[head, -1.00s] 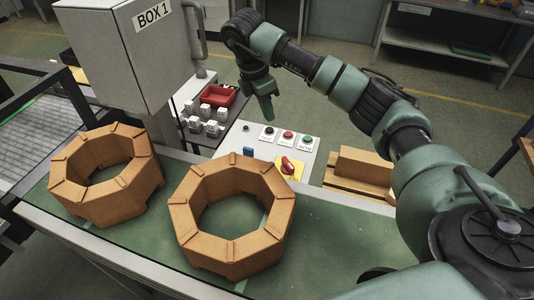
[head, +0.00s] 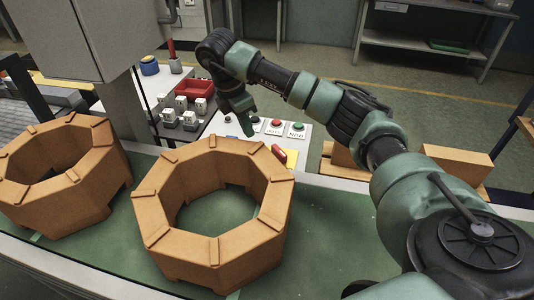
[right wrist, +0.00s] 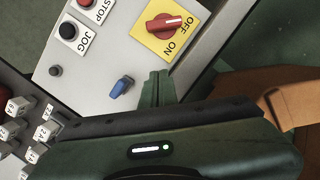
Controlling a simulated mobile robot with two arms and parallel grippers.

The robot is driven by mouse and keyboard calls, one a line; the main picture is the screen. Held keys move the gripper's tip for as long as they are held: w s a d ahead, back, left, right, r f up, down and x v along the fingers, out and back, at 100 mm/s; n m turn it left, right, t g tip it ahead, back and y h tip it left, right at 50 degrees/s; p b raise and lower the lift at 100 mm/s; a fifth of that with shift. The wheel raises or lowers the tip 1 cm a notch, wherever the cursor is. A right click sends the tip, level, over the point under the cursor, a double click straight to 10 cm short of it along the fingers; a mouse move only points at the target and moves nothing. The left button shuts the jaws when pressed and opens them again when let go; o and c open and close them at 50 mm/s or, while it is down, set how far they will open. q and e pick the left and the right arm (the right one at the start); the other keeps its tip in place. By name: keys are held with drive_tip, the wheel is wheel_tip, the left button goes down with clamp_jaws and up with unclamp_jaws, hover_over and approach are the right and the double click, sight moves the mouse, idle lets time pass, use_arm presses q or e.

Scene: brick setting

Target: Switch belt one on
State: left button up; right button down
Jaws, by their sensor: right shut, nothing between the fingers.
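A light-grey control panel (head: 222,118) lies behind the green conveyor, partly hidden by a brown ring. In the right wrist view it bears a red rotary knob (right wrist: 166,24) on a yellow OFF/ON plate (right wrist: 150,42). The knob's handle lies roughly across the picture. A blue lever switch (right wrist: 122,87), a black JOG button (right wrist: 68,31) and a red STOP button (right wrist: 84,4) sit on the same panel. My right gripper (right wrist: 156,80) is shut and empty, over the panel between the blue switch and the yellow plate; contact is unclear. It also shows in the head view (head: 248,130). My left gripper is out of view.
Two brown octagonal rings, one left (head: 60,175) and one centre (head: 212,210), stand on the green belt (head: 330,245). A grey cabinet (head: 70,40) rises at left. A red tray (head: 194,88) and small switches (head: 180,118) lie left of the panel. Brown blocks (head: 455,160) stand at right.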

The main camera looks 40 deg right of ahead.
sight(279, 155)
drive_tip(key=p+x, duration=0.1)
drive_tip(key=x, duration=0.8)
drive_tip(key=d, duration=0.1)
drive_tip(key=d+p, duration=0.1)
drive_tip(key=d, duration=0.1)
drive_tip(key=shift+s+d+f, duration=0.1)
drive_tip(key=shift+s+f, duration=0.05)
drive_tip(key=shift+f, duration=0.25)
drive_tip(key=shift+d+p, duration=0.3)
drive_tip(key=shift+d, duration=0.2)
drive_tip(key=shift+d+f, duration=0.1)
